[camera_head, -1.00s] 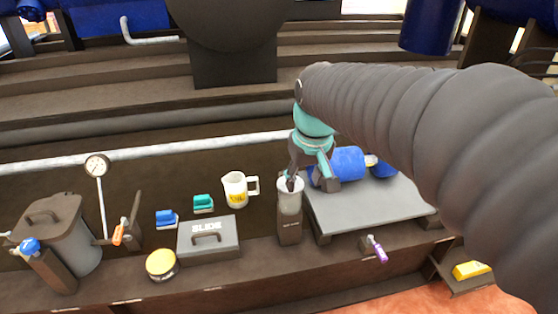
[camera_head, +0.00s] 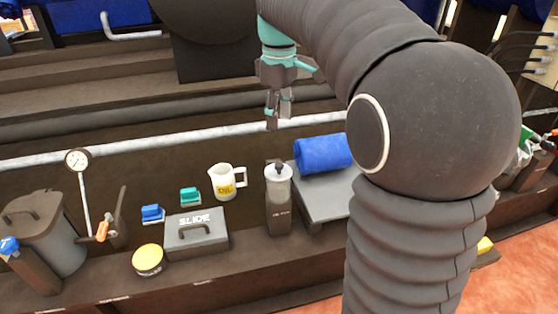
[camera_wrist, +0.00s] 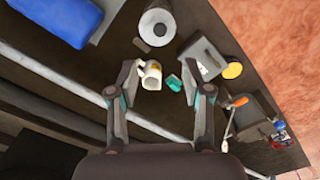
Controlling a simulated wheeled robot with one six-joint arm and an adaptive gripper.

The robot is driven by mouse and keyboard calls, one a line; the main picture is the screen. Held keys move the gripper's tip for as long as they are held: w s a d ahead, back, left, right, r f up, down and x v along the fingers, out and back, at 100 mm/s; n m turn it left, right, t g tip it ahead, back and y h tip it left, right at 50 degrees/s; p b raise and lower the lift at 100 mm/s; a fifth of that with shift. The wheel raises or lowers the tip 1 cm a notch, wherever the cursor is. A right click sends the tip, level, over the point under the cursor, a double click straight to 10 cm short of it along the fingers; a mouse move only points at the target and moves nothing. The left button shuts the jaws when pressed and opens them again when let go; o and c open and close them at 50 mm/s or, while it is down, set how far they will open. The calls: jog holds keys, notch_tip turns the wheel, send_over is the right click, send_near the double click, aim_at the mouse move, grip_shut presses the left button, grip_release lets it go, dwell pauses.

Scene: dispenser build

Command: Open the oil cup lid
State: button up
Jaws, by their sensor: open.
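The oil cup (camera_head: 279,187) is a pale, translucent cup on a dark upright stand (camera_head: 280,216), with a small dark knob-like part (camera_head: 279,168) at its top. In the wrist view the oil cup (camera_wrist: 156,27) shows from above as a pale ring with a grey middle. I cannot tell whether its lid is open. My gripper (camera_head: 278,118) is above and behind the cup in the picture, apart from it. In the wrist view my gripper (camera_wrist: 170,78) has its fingers spread, with nothing held between them.
A white oil jug (camera_head: 226,183) stands left of the cup. A grey SLIDE box (camera_head: 196,240), a yellow tin (camera_head: 148,260) and blue and teal blocks (camera_head: 190,196) lie further left. A blue roll (camera_head: 322,154) rests on the grey plate (camera_head: 325,190) at right.

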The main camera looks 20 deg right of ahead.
aim_at(279, 164)
notch_tip(279, 164, down, 12)
jog(key=b, duration=0.2)
jog(key=shift+f+b, duration=0.25)
jog(key=shift+b, duration=0.15)
grip_shut()
